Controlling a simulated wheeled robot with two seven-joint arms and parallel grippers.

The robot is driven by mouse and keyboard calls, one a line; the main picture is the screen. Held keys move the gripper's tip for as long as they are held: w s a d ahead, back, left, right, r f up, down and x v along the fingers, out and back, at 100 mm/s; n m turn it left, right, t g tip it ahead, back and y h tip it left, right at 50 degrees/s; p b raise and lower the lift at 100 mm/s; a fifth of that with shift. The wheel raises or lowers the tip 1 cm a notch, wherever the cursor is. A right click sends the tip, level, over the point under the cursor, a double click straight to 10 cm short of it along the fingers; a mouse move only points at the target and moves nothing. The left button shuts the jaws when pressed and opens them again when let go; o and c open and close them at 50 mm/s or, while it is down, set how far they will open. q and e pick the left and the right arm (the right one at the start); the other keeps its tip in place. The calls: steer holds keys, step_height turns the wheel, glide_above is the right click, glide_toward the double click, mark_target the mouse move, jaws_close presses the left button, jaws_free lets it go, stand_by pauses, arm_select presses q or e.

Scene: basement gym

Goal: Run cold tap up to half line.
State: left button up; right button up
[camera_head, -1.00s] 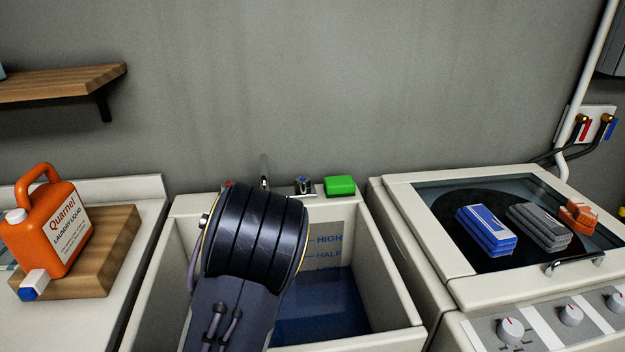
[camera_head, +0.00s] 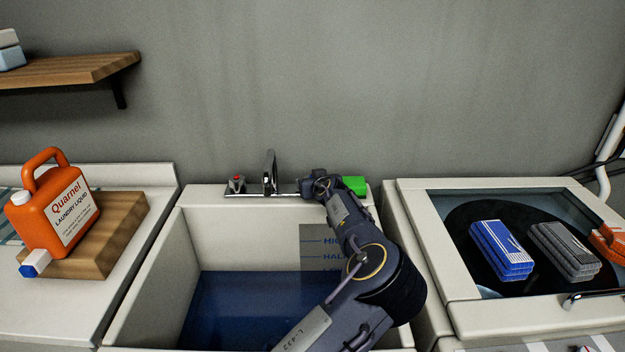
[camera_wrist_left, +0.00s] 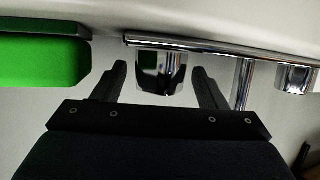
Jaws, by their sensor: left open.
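The sink basin (camera_head: 150,275) holds blue water (camera_head: 240,305). Its back edge is about level with the LOW mark on the dark level plate (camera_head: 312,240), below HALF. A chrome spout (camera_head: 270,172) stands at the back rim, with no stream visible. A tap with a red mark (camera_head: 236,184) is left of it. My left gripper (camera_head: 320,186) reaches over the tap right of the spout and mostly hides it. In the wrist view, my open left gripper (camera_wrist_left: 160,68) has its fingers on either side of that chrome tap knob (camera_wrist_left: 160,82); contact is unclear. My right gripper is out of view.
A green block (camera_head: 355,185) sits on the rim right beside the left gripper.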

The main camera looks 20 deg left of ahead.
arm_select(q)
steer(key=shift+w+a+f, duration=0.2)
steer(key=shift+w+a, duration=0.1)
steer(key=shift+w, duration=0.05)
steer(key=shift+c, duration=0.5)
steer(key=c, duration=0.9)
